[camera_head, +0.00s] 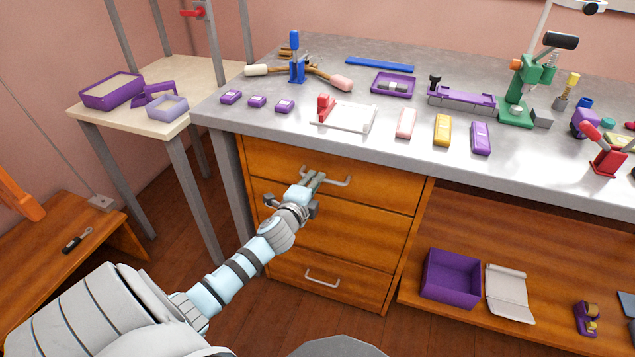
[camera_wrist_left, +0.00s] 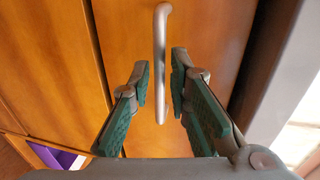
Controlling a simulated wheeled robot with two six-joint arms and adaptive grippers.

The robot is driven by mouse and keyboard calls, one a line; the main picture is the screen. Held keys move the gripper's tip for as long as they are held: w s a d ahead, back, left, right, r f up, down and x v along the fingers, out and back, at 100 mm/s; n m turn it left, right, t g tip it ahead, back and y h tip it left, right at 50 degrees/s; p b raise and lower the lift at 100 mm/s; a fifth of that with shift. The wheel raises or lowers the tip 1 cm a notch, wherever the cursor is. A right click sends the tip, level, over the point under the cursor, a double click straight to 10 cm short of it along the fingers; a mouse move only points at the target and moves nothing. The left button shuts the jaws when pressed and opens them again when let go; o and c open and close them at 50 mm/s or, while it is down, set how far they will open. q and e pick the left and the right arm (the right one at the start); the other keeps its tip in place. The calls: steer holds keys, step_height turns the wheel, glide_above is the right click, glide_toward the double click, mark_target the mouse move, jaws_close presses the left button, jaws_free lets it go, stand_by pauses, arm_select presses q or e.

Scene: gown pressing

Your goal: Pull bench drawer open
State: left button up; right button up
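The wooden bench drawers sit under the left part of the grey bench. The top drawer (camera_head: 385,188) looks shut, its front flush with the cabinet. Its metal bar handle (camera_head: 340,183) is partly hidden by my left gripper (camera_head: 317,180), which is at the handle's left part. In the left wrist view, the handle (camera_wrist_left: 160,45) runs between the two green-padded fingers of the left gripper (camera_wrist_left: 160,88). The fingers are apart, with a gap on each side of the bar. My right gripper is not in view.
The lower drawer has its own handle (camera_head: 322,278). The bench top (camera_head: 225,115) overhangs the drawers and carries tools and small purple, pink and yellow blocks. An open shelf with a purple bin (camera_head: 450,278) is at right. A side table (camera_head: 130,122) stands at left.

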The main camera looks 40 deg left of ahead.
arm_select(q)
steer(key=shift+x, duration=1.5)
jaws_close()
